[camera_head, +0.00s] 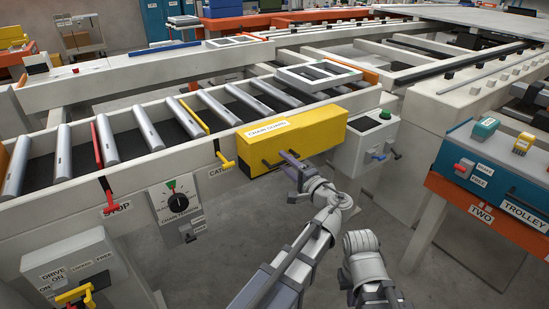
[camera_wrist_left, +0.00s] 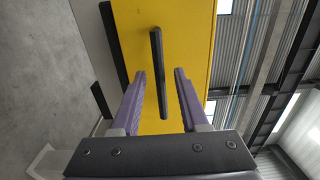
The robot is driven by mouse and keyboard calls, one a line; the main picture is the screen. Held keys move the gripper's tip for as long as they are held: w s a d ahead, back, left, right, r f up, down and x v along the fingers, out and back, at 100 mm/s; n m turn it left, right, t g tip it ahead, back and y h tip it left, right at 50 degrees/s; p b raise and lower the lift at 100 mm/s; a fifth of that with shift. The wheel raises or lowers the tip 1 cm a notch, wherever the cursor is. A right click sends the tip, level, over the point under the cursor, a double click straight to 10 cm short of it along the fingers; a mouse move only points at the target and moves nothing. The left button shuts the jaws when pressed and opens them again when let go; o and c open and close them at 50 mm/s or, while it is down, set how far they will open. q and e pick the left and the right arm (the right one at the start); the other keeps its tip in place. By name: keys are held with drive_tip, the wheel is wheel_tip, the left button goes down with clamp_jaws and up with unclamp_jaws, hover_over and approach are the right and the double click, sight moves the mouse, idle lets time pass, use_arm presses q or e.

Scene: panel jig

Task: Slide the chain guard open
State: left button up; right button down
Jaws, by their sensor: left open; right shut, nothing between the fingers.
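The chain guard (camera_head: 312,122) is a yellow box-shaped cover on the front of the roller conveyor, labelled CHAIN GUARD. A dark bar handle stands out from its front face; the handle (camera_wrist_left: 156,50) shows clearly in the left wrist view. My left gripper (camera_head: 288,160) is at the guard's front, its purple fingers open. In the left wrist view the fingers (camera_wrist_left: 160,74) lie on either side of the handle, with a gap visible on each side. In the head view the gripper partly hides the handle. My right arm shows at the bottom, but its fingers do not.
A yellow catch (camera_head: 226,162) is left of the guard. A pale control box (camera_head: 365,145) with a green button stands close to its right. The orange and blue trolley (camera_head: 490,185) is further right. Open floor lies in front of the conveyor.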

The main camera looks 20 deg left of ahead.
use_arm(q)
drive_tip(key=shift+w+a, duration=0.25)
drive_tip(key=shift+a, duration=0.05)
clamp_jaws()
idle(1.3)
